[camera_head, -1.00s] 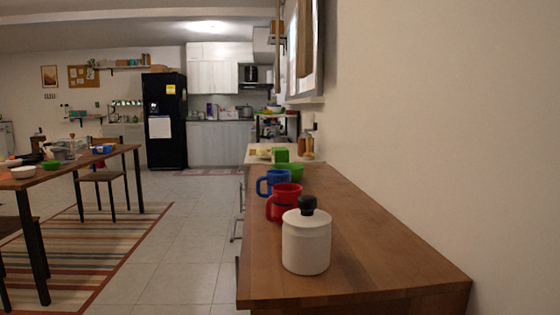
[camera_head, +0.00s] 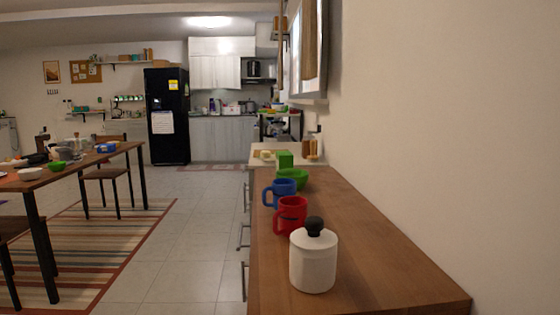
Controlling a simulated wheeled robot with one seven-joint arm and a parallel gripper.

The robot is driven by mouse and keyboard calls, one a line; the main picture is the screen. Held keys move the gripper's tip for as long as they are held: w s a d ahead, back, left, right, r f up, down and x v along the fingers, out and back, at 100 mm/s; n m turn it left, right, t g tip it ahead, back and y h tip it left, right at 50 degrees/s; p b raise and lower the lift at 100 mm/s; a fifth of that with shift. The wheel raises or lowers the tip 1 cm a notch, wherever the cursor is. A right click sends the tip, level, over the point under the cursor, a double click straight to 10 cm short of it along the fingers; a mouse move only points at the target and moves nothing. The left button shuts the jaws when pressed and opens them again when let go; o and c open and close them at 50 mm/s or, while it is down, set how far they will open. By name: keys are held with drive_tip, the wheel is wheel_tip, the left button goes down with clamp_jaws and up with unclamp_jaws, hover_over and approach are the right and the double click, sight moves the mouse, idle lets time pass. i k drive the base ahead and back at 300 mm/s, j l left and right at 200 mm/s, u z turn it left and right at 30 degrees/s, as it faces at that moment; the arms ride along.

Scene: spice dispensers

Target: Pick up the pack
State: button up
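No part of my gripper shows in the head view. I cannot tell for sure which thing is the pack. A small green box (camera_head: 285,159) stands toward the far end of the wooden counter, just behind a green bowl (camera_head: 293,178) that hides its lower part. I cannot tell whether the box touches the bowl. Small pale items (camera_head: 266,154) lie to the left of the box, too small to make out.
The wooden counter (camera_head: 390,255) runs along the right wall. A white jar with a black knob (camera_head: 313,262), a red mug (camera_head: 291,215) and a blue mug (camera_head: 280,193) stand in a row on it. A dining table (camera_head: 95,160) with chairs stands left; tiled floor (camera_head: 190,240) lies between.

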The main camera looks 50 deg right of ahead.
sight(285, 159)
drive_tip(key=i+j+u, duration=0.7)
drive_tip(key=i+u, duration=0.2)
drive_tip(key=i, duration=0.2)
drive_tip(key=i+j+z, duration=0.15)
drive_tip(key=i, duration=0.4)
drive_tip(key=i+j+z, duration=0.1)
drive_tip(key=i, duration=0.4)
drive_tip(key=i+l+z, duration=0.2)
drive_tip(key=z, duration=0.25)
drive_tip(key=i+z, duration=0.7)
drive_tip(key=z, duration=0.25)
drive_tip(key=i+j+z, duration=0.1)
drive_tip(key=i+z, duration=0.2)
drive_tip(key=z, duration=0.15)
drive_tip(key=i+j+z, duration=0.2)
drive_tip(key=z, duration=0.3)
drive_tip(key=i+l+z, duration=0.15)
drive_tip(key=i+z, duration=0.15)
drive_tip(key=z, duration=0.15)
drive_tip(key=i+z, duration=0.3)
drive_tip(key=z, duration=0.2)
drive_tip(key=i+j+z, duration=0.1)
drive_tip(key=i+z, duration=0.2)
drive_tip(key=z, duration=0.15)
